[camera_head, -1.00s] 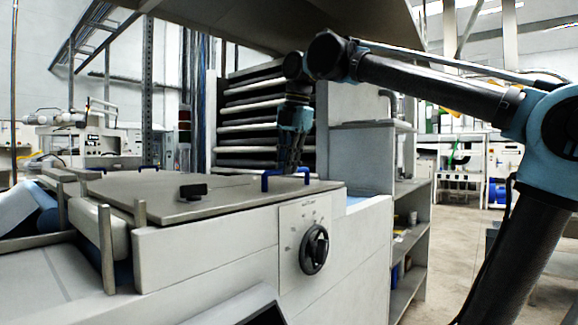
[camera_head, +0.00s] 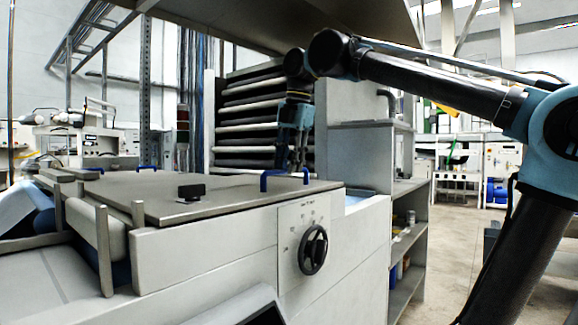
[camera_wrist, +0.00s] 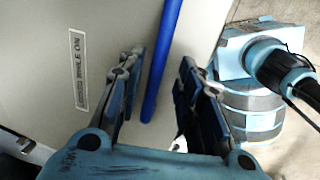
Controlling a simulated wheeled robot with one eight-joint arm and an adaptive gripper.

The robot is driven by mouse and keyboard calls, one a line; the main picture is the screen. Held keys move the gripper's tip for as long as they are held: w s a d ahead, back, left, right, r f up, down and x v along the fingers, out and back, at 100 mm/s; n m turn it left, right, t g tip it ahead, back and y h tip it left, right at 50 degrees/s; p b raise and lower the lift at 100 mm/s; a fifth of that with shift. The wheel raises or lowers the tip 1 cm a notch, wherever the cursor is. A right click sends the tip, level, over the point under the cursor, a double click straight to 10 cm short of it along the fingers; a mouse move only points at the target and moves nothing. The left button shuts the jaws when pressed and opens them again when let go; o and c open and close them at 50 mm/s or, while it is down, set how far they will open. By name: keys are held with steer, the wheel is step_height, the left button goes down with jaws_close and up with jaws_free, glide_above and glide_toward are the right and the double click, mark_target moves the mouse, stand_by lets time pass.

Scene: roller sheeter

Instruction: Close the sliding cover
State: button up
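The sliding cover (camera_head: 150,193) is a flat grey plate on top of the white machine, with a black knob and blue handles. The near blue handle (camera_head: 268,174) stands by its right end. My gripper (camera_head: 299,160) points down at this handle, overlapping it in the head view. In the wrist view my gripper (camera_wrist: 157,82) has its two fingers spread, with the blue handle (camera_wrist: 161,60) running between them. Gaps show between handle and both fingers, so it is not gripped. The cover's surface (camera_wrist: 45,70) bears a label at left. Fingertip height over the cover is unclear.
A black handwheel (camera_head: 313,250) sits on the machine's front panel (camera_head: 290,225). A light blue area (camera_head: 356,197) shows beyond the cover's right end. A grey shelf unit (camera_head: 408,245) stands right. Stacked rollers (camera_head: 255,130) rise behind my gripper. An overhead panel hangs above.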

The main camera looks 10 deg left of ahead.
step_height(320, 180, up, 11)
steer(key=d, duration=0.2)
steer(key=shift+s+r, duration=0.15)
steer(key=shift+s, duration=0.3)
